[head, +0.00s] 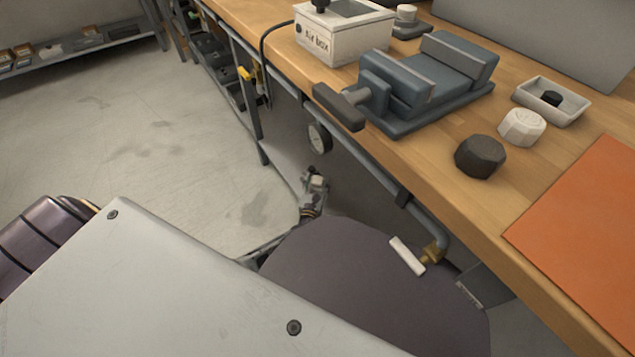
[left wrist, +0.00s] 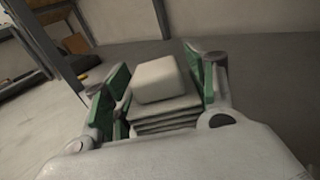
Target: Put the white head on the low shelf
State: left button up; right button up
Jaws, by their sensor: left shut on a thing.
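In the head view the head is too small to make out clearly. I cannot tell whether it touches the shelf. My right gripper is not in view.
The wooden bench (head: 440,180) carries a vise (head: 425,85), an air box (head: 340,38), a white knob (head: 522,126), a dark knob (head: 480,156) and an orange mat (head: 585,235). A pipe with a gauge (head: 319,137) runs along the bench front. Open floor (head: 150,140) lies left.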

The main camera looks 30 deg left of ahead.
pick_arm(q)
jog(key=shift+f, duration=0.1)
jog(key=o, duration=1.6)
jog(key=shift+c, duration=0.2)
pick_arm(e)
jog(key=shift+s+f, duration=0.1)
pick_arm(q)
jog(key=shift+r, duration=0.35)
jog(key=shift+s+r, duration=0.1)
jog(key=shift+s, duration=0.05)
jog(key=shift+p+v, duration=1.7)
jog(key=shift+v, duration=4.15)
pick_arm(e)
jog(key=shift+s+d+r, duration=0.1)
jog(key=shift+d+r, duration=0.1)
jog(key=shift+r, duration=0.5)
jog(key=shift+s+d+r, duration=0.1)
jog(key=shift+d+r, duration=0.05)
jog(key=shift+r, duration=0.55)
